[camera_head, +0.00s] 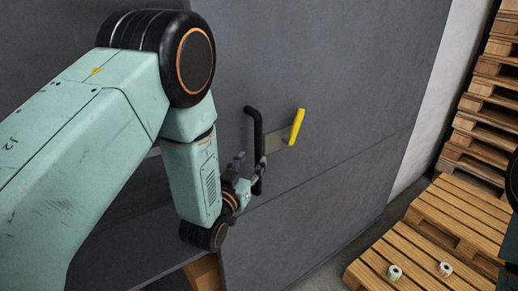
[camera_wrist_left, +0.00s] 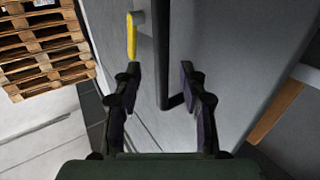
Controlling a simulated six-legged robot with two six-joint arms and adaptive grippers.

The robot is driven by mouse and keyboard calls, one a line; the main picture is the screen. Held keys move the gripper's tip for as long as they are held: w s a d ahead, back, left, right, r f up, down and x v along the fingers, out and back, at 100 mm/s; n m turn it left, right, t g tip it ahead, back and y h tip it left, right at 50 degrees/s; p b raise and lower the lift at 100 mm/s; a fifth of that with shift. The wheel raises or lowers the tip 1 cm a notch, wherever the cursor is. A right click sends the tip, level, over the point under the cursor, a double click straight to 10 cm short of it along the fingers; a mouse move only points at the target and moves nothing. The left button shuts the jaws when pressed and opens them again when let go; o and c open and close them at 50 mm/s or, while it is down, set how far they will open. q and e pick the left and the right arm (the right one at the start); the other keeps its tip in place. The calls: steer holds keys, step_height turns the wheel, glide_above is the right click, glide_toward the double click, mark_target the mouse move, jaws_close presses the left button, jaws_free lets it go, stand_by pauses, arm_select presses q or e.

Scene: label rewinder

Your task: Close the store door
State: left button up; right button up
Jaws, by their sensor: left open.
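The store door (camera_head: 345,95) is a large dark grey panel with a long black handle (camera_head: 256,135) and a yellow lever (camera_head: 297,126) to its right. Its lower left edge stands apart from the grey body on the left, with a dark gap and something brown low down. My left gripper (camera_head: 250,184) is at the lower end of the black handle. In the left wrist view its fingers (camera_wrist_left: 160,82) are open, with the black handle (camera_wrist_left: 163,50) between and beyond them; contact cannot be told. The yellow lever (camera_wrist_left: 131,36) is left of it there. My right gripper does not show.
Wooden pallets (camera_head: 440,215) lie on the floor at the right, with two small label rolls (camera_head: 394,272) on them. A tall pallet stack (camera_head: 490,95) stands behind. A strip of floor (camera_head: 375,230) between door and pallets is clear.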

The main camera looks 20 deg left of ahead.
mark_target(258, 153)
arm_select(q)
steer(key=w, duration=0.5)
steer(key=shift+w+d+f, duration=0.1)
steer(key=shift+w+f, duration=0.2)
steer(key=shift+w+d, duration=0.1)
steer(key=shift+w, duration=0.15)
steer(key=shift+r+p, duration=0.25)
steer(key=shift+p, duration=0.05)
steer(key=shift+w+f, duration=0.1)
steer(key=shift+w, duration=0.05)
steer(key=shift+c, duration=0.2)
steer(key=shift+w+f, duration=0.15)
steer(key=shift+w, duration=0.05)
steer(key=shift+c, duration=1.4)
steer(key=shift+s, duration=0.2)
steer(key=c, duration=0.5)
jaws_close()
steer(key=shift+w, duration=0.1)
